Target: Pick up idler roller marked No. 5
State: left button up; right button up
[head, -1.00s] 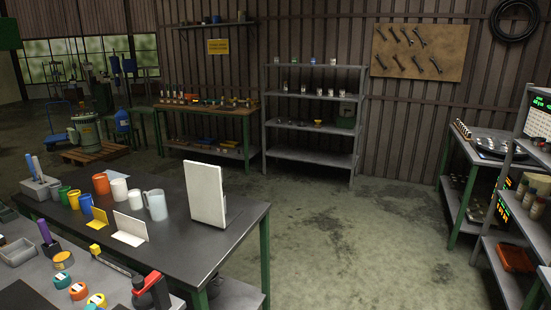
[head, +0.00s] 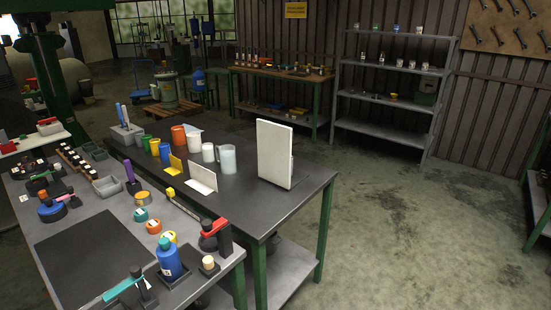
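No roller with a readable No. 5 can be made out in the head view; any markings are too small to read. Some seem to have pale tops. A row of small pale-topped cylinders (head: 75,160) stands at the bench's far left. I cannot tell whether any of these is the idler roller. Neither of my grippers is in view.
A black mat (head: 90,262), a blue bottle (head: 168,260) and a red-handled tool (head: 213,233) are on the near bench. A dark table (head: 240,205) with cups and a white panel (head: 275,153) adjoins it. Open floor (head: 420,230) lies to the right.

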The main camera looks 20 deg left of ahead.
aim_at(170, 264)
jog(key=u, duration=0.4)
jog(key=k+u, duration=0.15)
jog(key=u, duration=0.7)
jog(key=k+j, duration=0.05)
